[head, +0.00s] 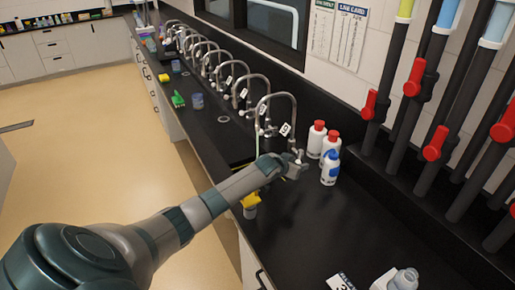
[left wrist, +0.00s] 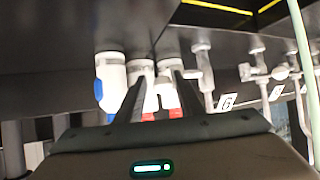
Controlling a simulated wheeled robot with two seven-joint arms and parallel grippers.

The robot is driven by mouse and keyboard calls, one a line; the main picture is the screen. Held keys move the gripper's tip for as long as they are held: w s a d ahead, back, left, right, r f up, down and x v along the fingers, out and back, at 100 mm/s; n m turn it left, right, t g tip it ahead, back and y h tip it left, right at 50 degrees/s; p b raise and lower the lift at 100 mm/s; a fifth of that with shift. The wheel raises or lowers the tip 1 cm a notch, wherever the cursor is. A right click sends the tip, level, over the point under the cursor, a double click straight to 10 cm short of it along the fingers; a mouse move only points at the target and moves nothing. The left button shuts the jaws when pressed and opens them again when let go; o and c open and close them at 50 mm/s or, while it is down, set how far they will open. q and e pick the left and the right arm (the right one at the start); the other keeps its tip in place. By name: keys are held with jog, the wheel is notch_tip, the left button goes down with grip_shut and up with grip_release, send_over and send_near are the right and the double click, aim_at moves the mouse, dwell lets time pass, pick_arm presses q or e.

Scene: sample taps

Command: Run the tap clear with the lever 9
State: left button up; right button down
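The nearest tap (head: 293,110) of the row is a chrome gooseneck with a white tag (head: 285,129) that seems to read 9. My left gripper (head: 298,167) is low beside the foot of this tap, on its near side, and hides part of it. The left wrist view is upside down; the tag (left wrist: 227,101) looks like a 6 there, and the tap's metal body (left wrist: 206,78) stands just right of my fingers. The two fingers (left wrist: 160,78) are apart, with white bottles behind them. I cannot tell whether they touch the lever. My right gripper is not in view.
White bottles with red caps (head: 316,140) and one with a blue cap (head: 330,167) stand right beside my left gripper. More taps run back along the counter (head: 330,225). Pipes with red valve handles (head: 436,143) stand at right.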

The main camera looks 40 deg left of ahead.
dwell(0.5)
pick_arm(q)
jog(key=a+b, duration=0.1)
jog(key=a, duration=0.5)
jog(key=shift+a+b, duration=0.2)
jog(key=shift+b, duration=0.2)
jog(key=shift+d, duration=0.1)
dwell(0.3)
jog(key=p+v, duration=0.5)
jog(key=v, duration=0.2)
dwell(0.4)
jog(key=shift+s+f, duration=0.1)
dwell(0.5)
